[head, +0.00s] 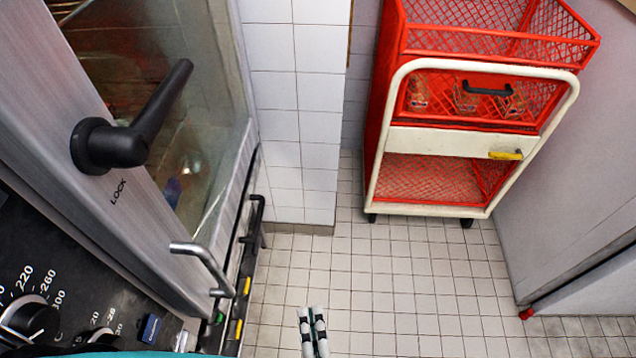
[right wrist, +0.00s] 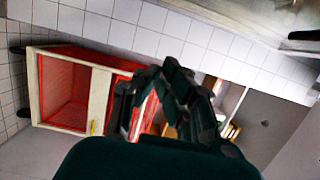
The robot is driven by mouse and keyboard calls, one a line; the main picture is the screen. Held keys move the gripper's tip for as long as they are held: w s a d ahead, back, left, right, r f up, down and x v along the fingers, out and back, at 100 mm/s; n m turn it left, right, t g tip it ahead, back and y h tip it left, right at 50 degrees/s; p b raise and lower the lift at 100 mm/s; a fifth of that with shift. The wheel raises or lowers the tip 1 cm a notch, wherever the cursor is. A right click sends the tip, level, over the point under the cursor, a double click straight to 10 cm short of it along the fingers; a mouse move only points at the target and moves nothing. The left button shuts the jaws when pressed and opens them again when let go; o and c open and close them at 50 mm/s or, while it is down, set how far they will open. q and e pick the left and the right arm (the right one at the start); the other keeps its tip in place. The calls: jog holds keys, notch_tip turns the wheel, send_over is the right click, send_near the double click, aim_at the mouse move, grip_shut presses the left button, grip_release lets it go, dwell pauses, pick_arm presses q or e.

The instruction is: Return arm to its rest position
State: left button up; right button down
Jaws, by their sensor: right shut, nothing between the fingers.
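My right gripper (head: 313,332) shows at the bottom edge of the head view, over the tiled floor, with its two pale, dark-banded fingers close together. In the right wrist view the dark fingers (right wrist: 165,95) come together at the tips with nothing between them. The gripper touches nothing that I can see. The rest of my right arm is mostly out of the head view. My left gripper is not in either view.
A large oven with a black door handle (head: 130,120) stands close on the left, its door apparently shut. A red mesh cart (head: 485,140) with a cream frame stands at the back right; it also shows in the wrist view (right wrist: 75,92). The tiled floor (head: 400,285) between is clear.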

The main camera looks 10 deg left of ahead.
jog(key=shift+f, duration=0.1)
jog(key=s+d+f+n+g+b, duration=0.1)
jog(key=d+f+n+g, duration=0.2)
jog(key=f, duration=0.8)
jog(key=s+d+f+n+g+b, duration=0.15)
jog(key=f+n, duration=0.35)
jog(key=f, duration=0.5)
jog(key=s+d+f+n+g, duration=0.2)
jog(key=d+f+n+g, duration=0.15)
jog(key=f, duration=0.75)
jog(key=s+d+f+n+g+h+b, duration=0.1)
jog(key=s+d+f+g, duration=0.3)
jog(key=d+f, duration=0.5)
jog(key=s+d+f+n+g+h+b, duration=0.1)
jog(key=s+d+f+n+g+h, duration=0.3)
jog(key=s+d+f, duration=0.4)
notch_tip(320, 180, down, 2)
jog(key=d, duration=0.2)
jog(key=shift+s+d+f+b, duration=0.2)
jog(key=shift+d+f+b, duration=0.05)
jog(key=shift+d+b, duration=0.1)
